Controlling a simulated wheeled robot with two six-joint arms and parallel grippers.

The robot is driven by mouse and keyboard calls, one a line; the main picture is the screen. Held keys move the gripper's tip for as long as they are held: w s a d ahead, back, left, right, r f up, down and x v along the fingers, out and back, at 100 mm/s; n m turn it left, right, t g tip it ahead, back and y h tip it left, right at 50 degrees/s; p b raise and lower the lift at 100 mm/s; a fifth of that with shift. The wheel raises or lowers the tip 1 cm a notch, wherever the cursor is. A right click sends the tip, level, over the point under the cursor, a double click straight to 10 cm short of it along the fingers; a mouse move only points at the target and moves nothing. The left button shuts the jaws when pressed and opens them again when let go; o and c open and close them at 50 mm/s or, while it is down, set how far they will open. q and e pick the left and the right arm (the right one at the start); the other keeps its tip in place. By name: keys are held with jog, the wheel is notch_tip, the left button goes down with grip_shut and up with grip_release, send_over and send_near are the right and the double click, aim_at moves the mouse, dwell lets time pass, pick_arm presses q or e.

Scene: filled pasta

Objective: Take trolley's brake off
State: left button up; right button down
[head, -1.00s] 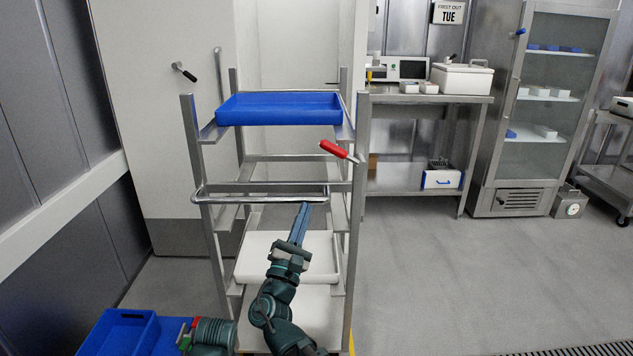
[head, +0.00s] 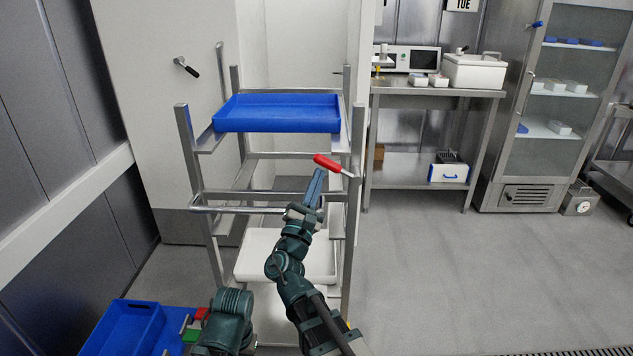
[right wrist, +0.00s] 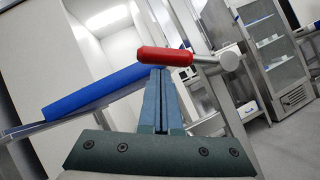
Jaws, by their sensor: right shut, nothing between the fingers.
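The trolley (head: 188,150) is a steel frame with rails, standing in front of me. Its brake lever has a red grip (head: 328,163) on a steel stem at the right front post, and the grip points left. My right gripper (head: 318,174) is shut and empty, with its blue fingertips just below the red grip. In the right wrist view the red grip (right wrist: 165,56) lies across the picture just past the fingertips (right wrist: 160,70); I cannot tell whether they touch. My left gripper is not in view.
A blue tray (head: 277,127) sits on the trolley's top and a white tray (head: 262,262) lower down. A blue bin (head: 118,325) is at the lower left. A steel table (head: 440,91) and a glass-door cabinet (head: 540,150) stand behind right. The floor at right is clear.

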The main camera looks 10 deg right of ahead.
aim_at(324, 159)
jog(key=shift+r, duration=0.15)
jog(key=r+m+g+p, duration=0.1)
jog(key=m+p, duration=0.1)
jog(key=p, duration=0.1)
jog(key=d+r+m+g+h+p, duration=0.1)
jog(key=r+m+g+p, duration=0.1)
jog(key=m+p, duration=0.1)
jog(key=r+m+g+p, duration=0.1)
jog(key=r+m+p, duration=0.1)
jog(key=p, duration=0.1)
jog(key=shift+s+d+r+m+g+h, duration=0.15)
jog(key=shift+s+d+m+g+h, duration=0.15)
jog(key=shift+m+h, duration=0.1)
jog(key=shift+s+d+r+m+g+y+p, duration=0.3)
jog(key=shift+d+m+g+p, duration=0.35)
jog(key=shift+m+p, duration=0.75)
jog(key=shift+s+d+r+m+g+y+p, duration=0.1)
jog(key=shift+d+r+m+g+y+p, duration=0.4)
jog(key=shift+p, duration=1.4)
jog(key=shift+s+d+r+m+g+y+p, duration=0.15)
jog(key=shift+d+r+m+g+p, duration=0.35)
jog(key=shift+d+m+p, duration=0.85)
jog(key=shift+a+p, duration=0.3)
jog(key=shift+p, duration=0.05)
jog(key=shift+f, duration=0.1)
